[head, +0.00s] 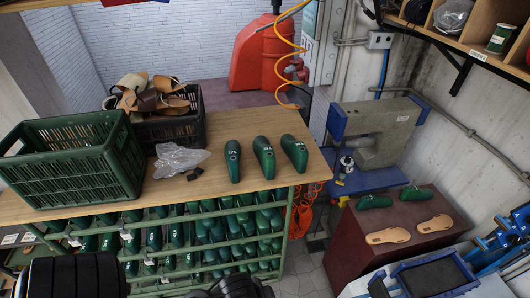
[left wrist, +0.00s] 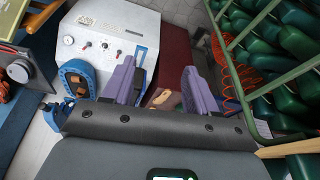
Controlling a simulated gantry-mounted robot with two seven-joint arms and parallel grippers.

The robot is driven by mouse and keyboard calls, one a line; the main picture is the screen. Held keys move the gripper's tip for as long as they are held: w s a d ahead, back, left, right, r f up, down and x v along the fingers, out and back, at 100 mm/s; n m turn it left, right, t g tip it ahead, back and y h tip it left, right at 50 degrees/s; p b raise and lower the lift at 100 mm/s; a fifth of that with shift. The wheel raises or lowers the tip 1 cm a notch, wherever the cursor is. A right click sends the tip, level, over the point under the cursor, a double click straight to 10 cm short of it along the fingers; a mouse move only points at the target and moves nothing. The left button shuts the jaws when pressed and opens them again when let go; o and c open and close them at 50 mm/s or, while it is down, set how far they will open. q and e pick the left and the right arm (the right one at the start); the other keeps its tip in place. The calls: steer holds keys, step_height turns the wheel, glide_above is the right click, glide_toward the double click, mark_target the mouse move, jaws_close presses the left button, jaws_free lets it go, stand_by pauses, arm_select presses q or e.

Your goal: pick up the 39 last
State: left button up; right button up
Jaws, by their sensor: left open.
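Three dark green lasts stand in a row on the wooden bench top in the head view: a left one (head: 233,160), a middle one (head: 264,157) and a right one (head: 295,152). White marks show on them, but I cannot read the numbers surely, so I cannot tell which is the 39. My left gripper (left wrist: 158,88) shows in the left wrist view with its two purple fingers apart and nothing between them. It is away from the bench-top lasts, above the floor area beside the rack. My right gripper is not in view.
The green rack (head: 290,215) under the bench (head: 325,172) holds many lasts. A green crate (head: 75,165), a black crate (head: 200,122) of sandals and a plastic bag (head: 178,160) stand left of the three lasts. A maroon stand (head: 362,238) with two lasts and two soles is at right.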

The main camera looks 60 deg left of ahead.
arm_select(q)
steer(key=o, duration=0.3)
steer(key=shift+a, duration=0.1)
